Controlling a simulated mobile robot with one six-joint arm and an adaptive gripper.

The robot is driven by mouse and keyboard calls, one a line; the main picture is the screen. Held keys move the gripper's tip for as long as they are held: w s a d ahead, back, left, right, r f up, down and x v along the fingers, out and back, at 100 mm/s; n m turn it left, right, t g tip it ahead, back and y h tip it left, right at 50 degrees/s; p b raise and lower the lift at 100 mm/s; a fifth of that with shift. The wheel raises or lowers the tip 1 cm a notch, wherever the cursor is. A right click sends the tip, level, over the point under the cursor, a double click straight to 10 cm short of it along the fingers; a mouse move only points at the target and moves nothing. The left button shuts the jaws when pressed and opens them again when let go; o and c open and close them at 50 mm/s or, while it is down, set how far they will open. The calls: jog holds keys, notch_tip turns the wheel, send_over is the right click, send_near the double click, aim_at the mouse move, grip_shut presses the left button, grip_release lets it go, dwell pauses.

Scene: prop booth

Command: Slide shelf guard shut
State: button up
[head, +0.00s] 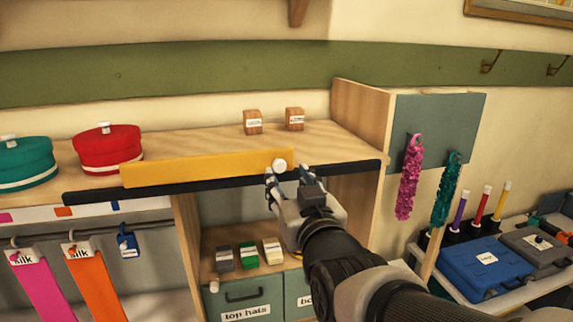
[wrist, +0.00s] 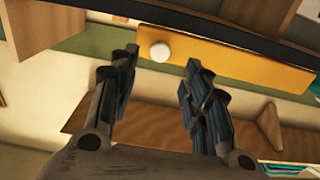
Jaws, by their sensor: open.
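The shelf guard (head: 200,168) is a long yellow panel on a dark rail (head: 340,169) along the shelf's front edge. It covers the middle stretch of the rail, and the rail's right part is bare. A round white knob (head: 280,164) sits at the guard's right end. My gripper (head: 293,175) is open and empty, just below and right of the knob. In the wrist view the guard (wrist: 235,62) lies beyond the fingers. The knob (wrist: 160,50) shows there between the fingertips (wrist: 163,58), apart from them as far as I can see.
Two small wooden blocks (head: 253,122) stand on the shelf top (head: 215,140) behind the guard. A red round box (head: 107,150) and a teal one (head: 22,164) stand at the left. An upright grey panel (head: 437,125) with hanging garlands stands at the right. Small boxes (head: 249,255) sit below.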

aim_at(280, 166)
jog(key=p+x, duration=0.1)
jog(key=x, duration=0.6)
jog(key=shift+w, duration=0.1)
jog(key=shift+c, duration=0.4)
grip_shut()
